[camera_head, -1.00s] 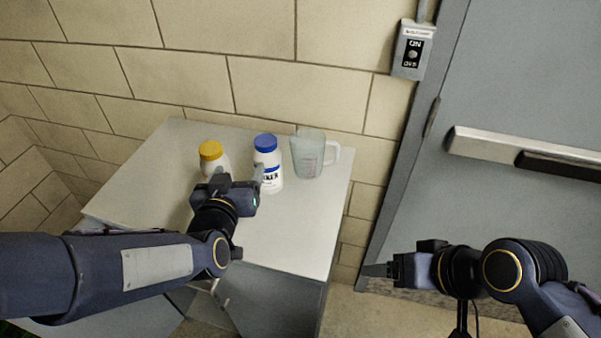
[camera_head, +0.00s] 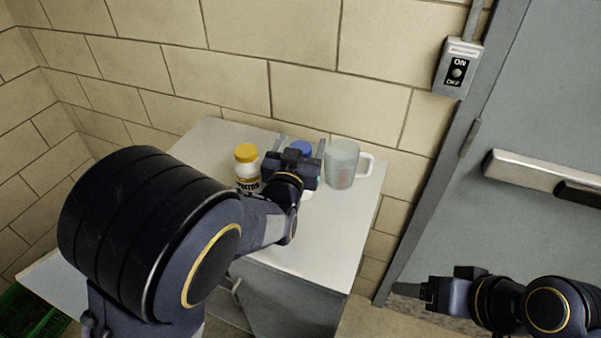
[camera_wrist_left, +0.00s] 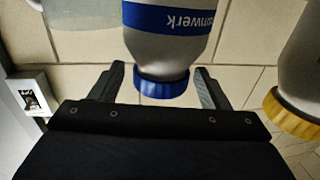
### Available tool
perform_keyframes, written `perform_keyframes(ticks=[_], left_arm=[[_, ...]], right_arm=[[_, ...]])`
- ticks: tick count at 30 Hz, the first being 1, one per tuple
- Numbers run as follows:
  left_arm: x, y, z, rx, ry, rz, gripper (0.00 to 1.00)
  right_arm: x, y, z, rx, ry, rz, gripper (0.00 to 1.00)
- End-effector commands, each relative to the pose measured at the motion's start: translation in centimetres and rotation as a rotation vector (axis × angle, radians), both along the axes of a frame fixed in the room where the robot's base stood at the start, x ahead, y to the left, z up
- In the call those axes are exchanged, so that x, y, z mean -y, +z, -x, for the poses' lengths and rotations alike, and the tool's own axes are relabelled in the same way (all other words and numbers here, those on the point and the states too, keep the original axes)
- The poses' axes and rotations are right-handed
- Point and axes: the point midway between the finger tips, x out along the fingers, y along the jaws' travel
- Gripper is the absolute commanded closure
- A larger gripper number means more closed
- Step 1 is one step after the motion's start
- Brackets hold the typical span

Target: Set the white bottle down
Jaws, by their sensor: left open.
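A white bottle with a blue cap and blue label band (camera_wrist_left: 165,30) stands on the cabinet top. In the head view its blue cap (camera_head: 301,148) shows between my left gripper's fingers, and most of its body is hidden by the gripper. My left gripper (camera_head: 300,145) is open, one finger to each side of the cap. The left wrist view shows gaps between the cap and both fingers (camera_wrist_left: 160,75). A second white bottle with a yellow cap (camera_head: 247,168) stands upright to the left. My right gripper (camera_head: 408,290) is off to the lower right, away from the bottles.
A clear measuring jug (camera_head: 341,165) stands close to the right of the blue-capped bottle. The grey-white cabinet top (camera_head: 325,235) is bare in front. A brick wall (camera_head: 240,85) is behind, and a grey door with a push bar (camera_head: 530,172) is at the right.

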Motion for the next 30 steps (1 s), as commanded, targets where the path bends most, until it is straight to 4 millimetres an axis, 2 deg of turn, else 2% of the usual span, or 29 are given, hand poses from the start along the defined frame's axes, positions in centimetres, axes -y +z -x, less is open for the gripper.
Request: perform_keyframes(ticks=[5,19,30], left_arm=[[0.0,-0.04,0.02,-0.001,0.0,0.0,0.31],[0.0,-0.05,0.06,-0.001,0.0,0.001,0.93],[0.01,0.54,0.04,0.001,0.0,0.002,0.95]], right_arm=[[0.0,-0.04,0.0,0.0,0.0,0.0,0.25],[0.0,-0.03,0.01,0.0,0.0,0.0,0.25],[0.0,0.04,0.01,0.0,0.0,0.0,0.25]])
